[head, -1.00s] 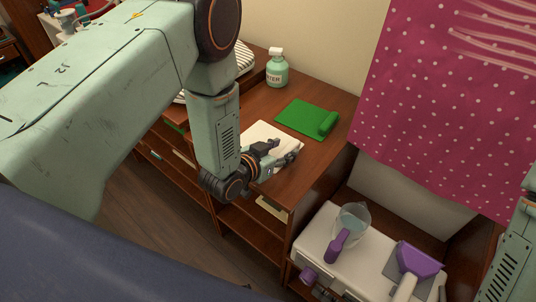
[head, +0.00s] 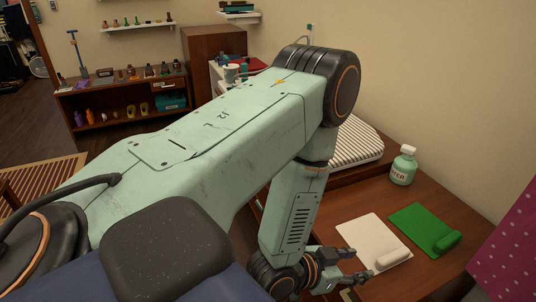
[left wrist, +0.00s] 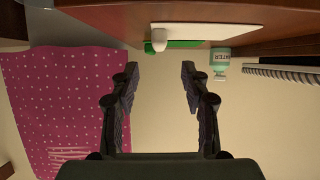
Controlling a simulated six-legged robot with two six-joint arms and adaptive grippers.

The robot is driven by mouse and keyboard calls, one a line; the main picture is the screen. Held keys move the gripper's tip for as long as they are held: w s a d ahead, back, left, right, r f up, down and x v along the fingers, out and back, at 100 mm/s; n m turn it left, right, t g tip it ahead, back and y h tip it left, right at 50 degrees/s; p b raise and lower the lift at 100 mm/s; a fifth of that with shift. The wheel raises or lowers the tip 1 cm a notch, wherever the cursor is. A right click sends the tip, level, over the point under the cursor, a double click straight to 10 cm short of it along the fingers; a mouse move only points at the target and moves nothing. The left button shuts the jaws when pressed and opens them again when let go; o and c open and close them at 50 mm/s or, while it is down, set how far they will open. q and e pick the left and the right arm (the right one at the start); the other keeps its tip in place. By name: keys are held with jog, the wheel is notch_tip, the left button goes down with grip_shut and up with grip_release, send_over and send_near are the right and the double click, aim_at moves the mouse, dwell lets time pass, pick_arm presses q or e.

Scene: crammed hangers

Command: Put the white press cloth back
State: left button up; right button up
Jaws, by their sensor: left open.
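The white press cloth (head: 368,238) lies mostly flat on the wooden cabinet top, with a rolled edge toward the lower right. It also shows in the left wrist view (left wrist: 215,31), which looks upside down, with its rolled end facing me. My left gripper (head: 364,264) is open at the cloth's near edge, fingers pointing toward its roll in the head view. In the left wrist view nothing is between the fingers (left wrist: 160,76), and the cloth appears apart from them. A green cloth (head: 418,226), also with a roll, lies beside the white one. My right gripper is out of view.
A water bottle (head: 403,166) stands behind the cloths. A striped ironing pad (head: 352,143) lies to their left. The pink dotted cloth (head: 510,245) hangs at the right. Shelves with small bottles (head: 125,98) stand far back left.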

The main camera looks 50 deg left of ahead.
pick_arm(q)
jog(key=s+a+f+n+g+y, duration=0.1)
jog(key=s+f+g, duration=0.3)
jog(key=s, duration=0.4)
jog(key=s+a+f+n+g+y, duration=0.1)
jog(key=s+f+g, duration=0.3)
jog(key=s, duration=0.5)
jog(key=s+a+f+n+g+y+b, duration=0.1)
jog(key=s+f+g, duration=0.3)
jog(key=s, duration=0.5)
jog(key=shift+a+n+y, duration=0.6)
jog(key=shift+a+y, duration=0.1)
jog(key=shift+a, duration=0.15)
